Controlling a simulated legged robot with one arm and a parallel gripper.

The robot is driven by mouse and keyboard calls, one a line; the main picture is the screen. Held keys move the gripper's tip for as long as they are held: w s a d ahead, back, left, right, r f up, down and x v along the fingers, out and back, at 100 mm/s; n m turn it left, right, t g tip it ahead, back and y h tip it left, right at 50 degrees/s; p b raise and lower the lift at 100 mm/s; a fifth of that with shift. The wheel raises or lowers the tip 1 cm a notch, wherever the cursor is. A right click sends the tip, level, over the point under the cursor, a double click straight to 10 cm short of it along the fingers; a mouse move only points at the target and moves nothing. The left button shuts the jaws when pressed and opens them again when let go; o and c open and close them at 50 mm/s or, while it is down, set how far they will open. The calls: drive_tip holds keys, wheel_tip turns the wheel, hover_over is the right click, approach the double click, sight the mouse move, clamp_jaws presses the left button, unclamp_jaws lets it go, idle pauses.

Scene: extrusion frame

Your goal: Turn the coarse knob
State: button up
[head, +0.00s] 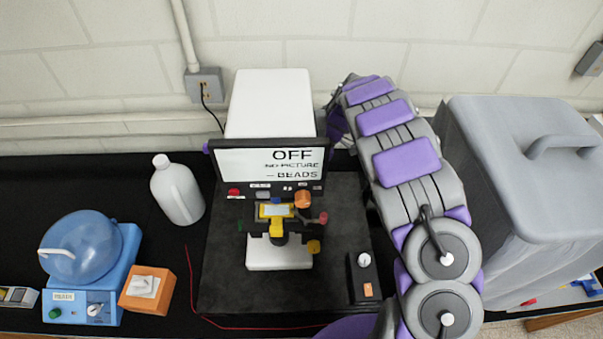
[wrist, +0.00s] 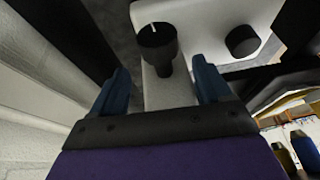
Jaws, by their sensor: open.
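In the wrist view my gripper (wrist: 160,68) is open, with one blue finger on each side of a black round knob (wrist: 157,38) that has a white line on its face. The knob sits on a white body (wrist: 165,95) and shows between and just beyond the fingertips; I cannot tell whether they touch it. A second, plain black knob (wrist: 242,40) is to its right. No label shows which is the coarse knob. In the head view my arm reaches back along the right side of the white box (head: 270,100), and my gripper is largely hidden there.
A screen (head: 270,162) reads "OFF NO PICTURE – BEADS" above a small yellow-and-white stage device (head: 280,250). A black switch box (head: 364,275), white bottle (head: 178,190), blue centrifuge-like machine (head: 90,260) and orange box (head: 148,290) stand around. A large grey bin (head: 520,190) is right of my arm.

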drive_tip(key=d+f, duration=0.1)
drive_tip(key=f, duration=0.1)
drive_tip(key=d+f, duration=0.1)
drive_tip(key=f, duration=0.1)
drive_tip(key=shift+s+d+f, duration=0.15)
drive_tip(key=shift+d, duration=0.05)
drive_tip(key=a, duration=0.4)
drive_tip(key=shift+a+f, duration=0.2)
drive_tip(key=shift+f, duration=0.05)
drive_tip(key=shift+c, duration=0.3)
drive_tip(key=shift+d, duration=0.15)
drive_tip(key=shift+c, duration=0.8)
drive_tip(key=d, duration=0.3)
drive_tip(key=shift+d+r, duration=0.15)
drive_tip(key=shift+d, duration=0.05)
drive_tip(key=c, duration=0.5)
drive_tip(key=shift+d, duration=0.15)
drive_tip(key=shift+c, duration=1.3)
drive_tip(key=shift+a, duration=0.35)
drive_tip(key=shift+c, duration=0.3)
drive_tip(key=shift+a, duration=0.6)
